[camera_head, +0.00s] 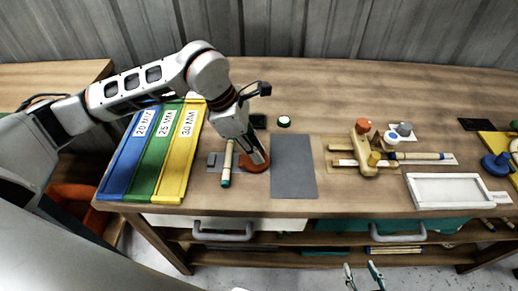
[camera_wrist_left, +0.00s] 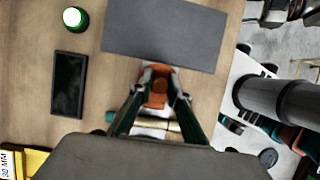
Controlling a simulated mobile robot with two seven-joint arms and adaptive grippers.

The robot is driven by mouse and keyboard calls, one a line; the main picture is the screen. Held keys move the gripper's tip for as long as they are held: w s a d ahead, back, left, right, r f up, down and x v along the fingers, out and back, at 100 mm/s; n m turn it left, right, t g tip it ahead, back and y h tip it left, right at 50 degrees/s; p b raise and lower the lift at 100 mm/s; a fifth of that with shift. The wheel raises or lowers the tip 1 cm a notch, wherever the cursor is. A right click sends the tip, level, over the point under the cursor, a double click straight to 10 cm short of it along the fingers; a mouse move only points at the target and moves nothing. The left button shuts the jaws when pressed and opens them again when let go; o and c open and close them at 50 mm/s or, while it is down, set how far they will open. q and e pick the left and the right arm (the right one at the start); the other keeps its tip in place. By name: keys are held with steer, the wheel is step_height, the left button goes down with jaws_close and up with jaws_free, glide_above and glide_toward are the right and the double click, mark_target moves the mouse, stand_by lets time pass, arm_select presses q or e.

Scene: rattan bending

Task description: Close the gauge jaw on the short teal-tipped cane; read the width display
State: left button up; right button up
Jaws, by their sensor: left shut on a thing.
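The short teal-tipped cane (camera_head: 227,165) lies near the table's front edge, its teal end toward me. In the left wrist view part of the pale cane (camera_wrist_left: 160,126) shows behind my fingers. The orange gauge jaw (camera_head: 257,162) is beside the cane's right side; whether they touch is hidden. My left gripper (camera_head: 258,157) is shut on the jaw's orange block (camera_wrist_left: 157,90). A small dark display (camera_head: 258,121) stands behind; its face is dark in the left wrist view (camera_wrist_left: 69,84), with no readable figures. My right gripper (camera_head: 364,274) is open and empty, low in front of the table.
Blue, green and yellow trays (camera_head: 156,150) marked 20, 25 and 30 MM are on the left. A grey mat (camera_head: 293,166) is clear. A green-ringed white button (camera_head: 284,121) sits behind. A wooden fixture with canes (camera_head: 364,150) and white tray (camera_head: 445,190) are right.

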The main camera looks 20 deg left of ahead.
mark_target(245, 160)
arm_select(q)
steer(key=shift+s+a, duration=0.3)
steer(key=shift+a, duration=0.8)
steer(key=shift+s+a, duration=0.25)
steer(key=shift+a, duration=0.8)
steer(key=o, duration=0.9)
steer(key=shift+s+a, duration=0.1)
steer(key=shift+a, duration=0.05)
steer(key=v, duration=1.2)
steer(key=shift+b, duration=0.3)
steer(key=shift+s, duration=0.1)
